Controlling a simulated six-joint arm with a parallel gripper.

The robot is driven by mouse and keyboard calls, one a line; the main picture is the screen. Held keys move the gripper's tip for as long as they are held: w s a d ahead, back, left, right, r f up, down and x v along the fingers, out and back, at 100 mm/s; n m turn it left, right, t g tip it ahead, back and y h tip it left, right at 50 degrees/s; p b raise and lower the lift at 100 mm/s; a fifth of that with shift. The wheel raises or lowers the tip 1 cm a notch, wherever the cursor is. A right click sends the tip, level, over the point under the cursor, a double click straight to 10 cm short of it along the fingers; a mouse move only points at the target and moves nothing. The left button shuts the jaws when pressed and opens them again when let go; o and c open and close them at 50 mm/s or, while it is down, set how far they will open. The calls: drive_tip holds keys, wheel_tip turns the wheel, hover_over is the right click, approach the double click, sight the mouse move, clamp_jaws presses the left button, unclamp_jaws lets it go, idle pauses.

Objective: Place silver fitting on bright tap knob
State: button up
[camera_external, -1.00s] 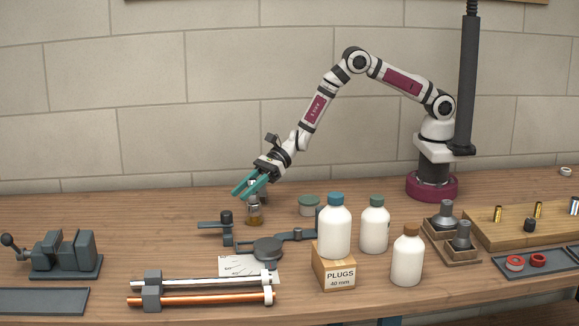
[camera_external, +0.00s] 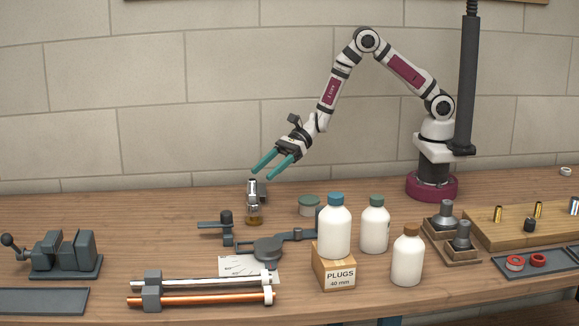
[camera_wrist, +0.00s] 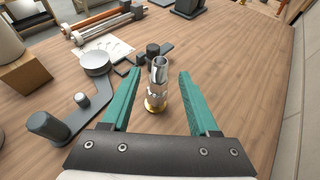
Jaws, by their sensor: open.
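The silver fitting (camera_external: 252,188) stands upright on top of the tap, with a brassy base (camera_external: 254,220) on the bench below it. In the wrist view the silver fitting (camera_wrist: 159,72) shows as a shiny open-topped tube above the brassy base (camera_wrist: 153,104), in line between my fingers. I cannot tell exactly where the fitting ends and the tap knob begins. My gripper (camera_external: 267,174) is open and empty, with teal fingers above and to the right of the fitting. Its fingers (camera_wrist: 158,73) lie apart on both sides of the fitting in the wrist view, not touching it.
A dark pipe-bender-like tool (camera_external: 268,250) lies in front of the tap. White bottles, one (camera_external: 335,230) on a PLUGS box (camera_external: 333,268), stand to the right. A vise (camera_external: 66,252) stands at left. The back left bench is clear.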

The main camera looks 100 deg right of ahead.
drive_tip(key=s+a+r+n+g+y, duration=0.1)
drive_tip(key=s+a+r+n+g, duration=0.15)
drive_tip(key=s+r+n, duration=0.4)
drive_tip(key=s+a+r+n+g, duration=0.2)
drive_tip(key=s+n+g, duration=0.2)
drive_tip(key=s, duration=0.6)
drive_tip(key=s+a+r+n+g+y, duration=0.1)
drive_tip(key=s+a+r+n+g, duration=0.15)
drive_tip(key=s+r+n, duration=0.4)
drive_tip(key=s+d+f+n+g+h, duration=0.1)
drive_tip(key=s+d+f+n+h, duration=0.1)
drive_tip(key=s+d, duration=0.4)
drive_tip(key=s+d+f+n+g+h, duration=0.1)
drive_tip(key=s+d+n+h, duration=0.3)
drive_tip(key=s, duration=0.7)
drive_tip(key=shift+d+f+h, duration=0.85)
drive_tip(key=shift+d+h, duration=0.25)
drive_tip(key=shift+d, duration=0.1)
